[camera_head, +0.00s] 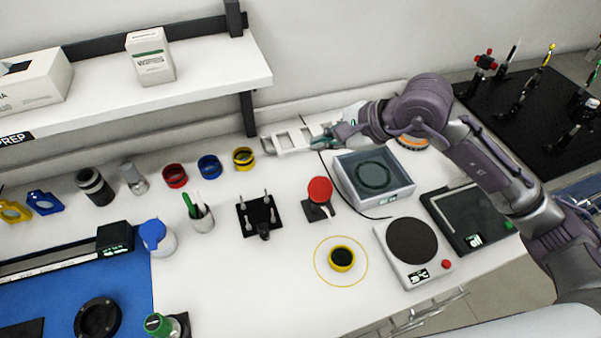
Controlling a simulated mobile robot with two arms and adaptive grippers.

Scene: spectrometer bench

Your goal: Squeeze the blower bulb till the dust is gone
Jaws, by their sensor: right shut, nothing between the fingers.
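A red rounded head (320,190) stands on a small black base near the middle of the bench. It may be the blower bulb, but I cannot tell for sure. A yellow ring with a dark centre (341,258) sits inside a thin yellow circle on the white bench top. Dust is too small to make out. My right gripper (337,138) is at the back of the bench, beside a white slotted rack (290,139), behind and apart from the red head. It is shut and holds nothing. My left gripper is out of view.
A grey open-topped box (374,187) stands below my right arm. A round-plated device (412,244) and a black-topped panel (468,218) are on the right. A pen cup (201,219) and black pinned stand (260,215) are left of centre.

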